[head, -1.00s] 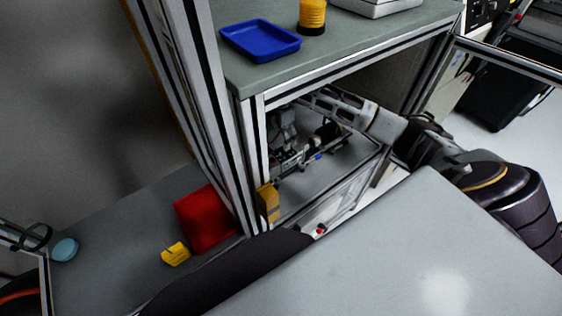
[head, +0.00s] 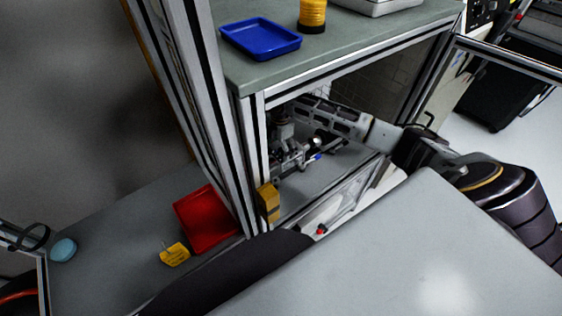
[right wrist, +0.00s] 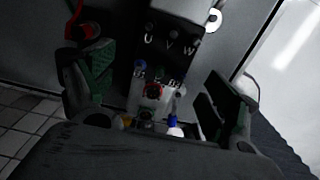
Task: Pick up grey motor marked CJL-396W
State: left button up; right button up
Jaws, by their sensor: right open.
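My right arm reaches into the lower bay of the bench, and my right gripper (head: 290,150) is over the dark and grey equipment (head: 283,128) there. In the right wrist view, the open right gripper (right wrist: 158,95) has its green-padded fingers apart. Between and beyond them is a dark block (right wrist: 172,50) marked U, V, W, with small coloured fittings below it. It looks clear of both fingers. I cannot read CJL-396W anywhere, so I cannot tell which part is the grey motor. My left gripper is not in view.
Metal posts (head: 252,155) border the bay's left side. A blue tray (head: 233,39) and yellow cylinder (head: 312,14) stand on the bench top. A red tray (head: 207,240) and yellow item (head: 174,254) lie on the lower left surface. An orange-yellow block (head: 267,202) is by the post.

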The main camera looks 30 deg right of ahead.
aim_at(281, 153)
notch_tip(281, 153, down, 4)
jog(key=shift+s+f, duration=0.1)
jog(key=shift+f, duration=0.4)
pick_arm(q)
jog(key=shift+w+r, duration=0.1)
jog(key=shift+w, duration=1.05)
pick_arm(e)
jog(key=shift+d, duration=0.1)
grip_shut()
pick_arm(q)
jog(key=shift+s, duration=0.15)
pick_arm(e)
jog(key=shift+r, duration=0.1)
